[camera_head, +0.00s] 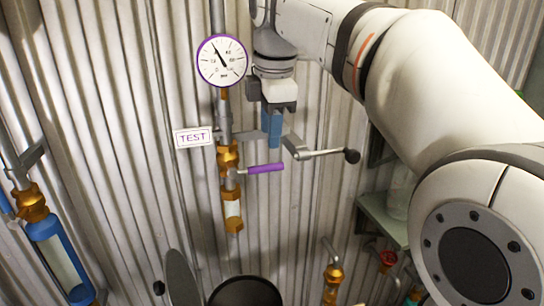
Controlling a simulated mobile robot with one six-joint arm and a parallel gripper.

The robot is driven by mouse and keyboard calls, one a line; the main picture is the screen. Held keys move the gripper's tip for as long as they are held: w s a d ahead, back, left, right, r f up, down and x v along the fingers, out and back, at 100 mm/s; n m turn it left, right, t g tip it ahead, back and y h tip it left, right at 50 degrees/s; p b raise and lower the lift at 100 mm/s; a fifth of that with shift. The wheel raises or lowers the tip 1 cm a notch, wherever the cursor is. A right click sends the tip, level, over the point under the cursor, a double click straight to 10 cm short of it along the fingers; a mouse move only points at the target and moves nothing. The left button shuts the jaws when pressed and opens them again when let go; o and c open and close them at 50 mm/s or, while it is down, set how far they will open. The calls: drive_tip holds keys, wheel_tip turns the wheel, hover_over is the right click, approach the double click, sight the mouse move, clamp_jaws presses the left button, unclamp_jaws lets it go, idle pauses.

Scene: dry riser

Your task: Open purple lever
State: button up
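The purple lever (265,169) sticks out to the right, nearly level, from a brass valve (229,160) on a vertical pipe in front of the corrugated wall. My gripper (271,146) points down, with its blue fingers above the lever in the picture. A small gap shows between the fingertips and the lever. The fingers overlap in this view, so I cannot tell whether they are open or shut. Nothing is visibly held. The depth between fingers and lever is unclear.
A purple-rimmed gauge (222,61) and a TEST sign (193,138) are close left of my gripper. A metal crank with a black knob (352,156) sticks out to its right. A blue-framed sight glass (61,262) is lower left. A shelf (384,219) is lower right.

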sight(268, 165)
drive_tip(key=f, duration=0.2)
drive_tip(key=w+f, duration=0.1)
drive_tip(key=f, duration=0.4)
drive_tip(key=shift+w+a+f, duration=0.2)
drive_tip(key=shift+w, duration=0.05)
drive_tip(key=shift+c, duration=0.4)
drive_tip(key=shift+r, duration=0.1)
clamp_jaws()
